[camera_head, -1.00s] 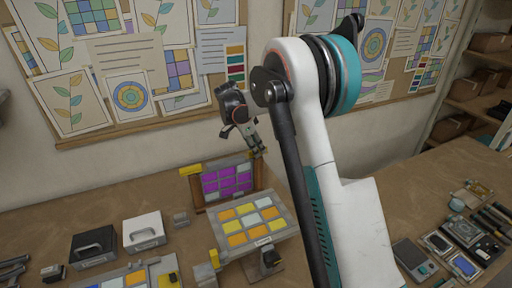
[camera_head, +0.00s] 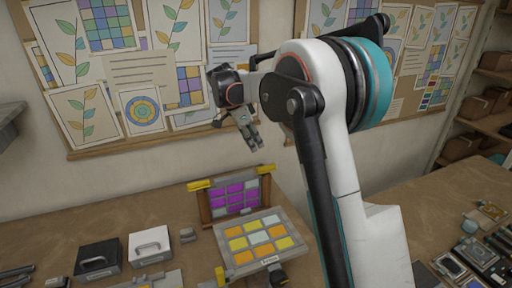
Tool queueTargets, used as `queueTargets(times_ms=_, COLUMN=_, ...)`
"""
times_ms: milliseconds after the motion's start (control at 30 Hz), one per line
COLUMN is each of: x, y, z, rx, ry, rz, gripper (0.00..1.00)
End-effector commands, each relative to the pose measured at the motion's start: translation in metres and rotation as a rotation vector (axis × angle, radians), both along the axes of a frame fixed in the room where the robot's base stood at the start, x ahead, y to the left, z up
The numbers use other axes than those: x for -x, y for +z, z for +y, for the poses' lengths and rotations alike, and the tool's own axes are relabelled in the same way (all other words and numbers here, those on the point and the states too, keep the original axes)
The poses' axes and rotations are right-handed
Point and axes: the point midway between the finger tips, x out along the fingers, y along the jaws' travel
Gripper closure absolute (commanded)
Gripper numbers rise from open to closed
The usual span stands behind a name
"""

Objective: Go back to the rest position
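My gripper (camera_head: 252,138) hangs in the air in front of the wall, above and apart from an upright wooden frame (camera_head: 206,207) with purple panes. It points down and slightly right. Its fingers are small and dark, so I cannot tell if they are open or shut. I see nothing held in it. My white and teal arm fills the middle right of the view and hides part of the table and board.
A tilted panel (camera_head: 258,238) with yellow, orange and pale panes stands before the purple frame. A black case (camera_head: 98,260) and a white case (camera_head: 150,245) lie left. Devices (camera_head: 478,252) lie right. A pinboard (camera_head: 150,60) hangs behind; shelves (camera_head: 490,115) stand right.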

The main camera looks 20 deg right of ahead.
Motion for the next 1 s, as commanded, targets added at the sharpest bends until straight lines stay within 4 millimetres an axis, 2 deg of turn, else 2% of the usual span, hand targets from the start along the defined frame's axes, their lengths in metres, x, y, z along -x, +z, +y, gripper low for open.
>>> queueTargets(times_ms=567, x=0.004, y=0.003, z=0.002, rx=-0.004, ry=0.017, rz=-0.001, gripper=0.70)
queueTargets(times_ms=767, x=0.031, y=0.015, z=0.009, rx=-0.032, ry=0.151, rz=-0.001, gripper=0.70)
queueTargets(times_ms=1000, x=0.082, y=0.027, z=0.022, rx=-0.065, ry=0.388, rz=-0.011, gripper=0.70)
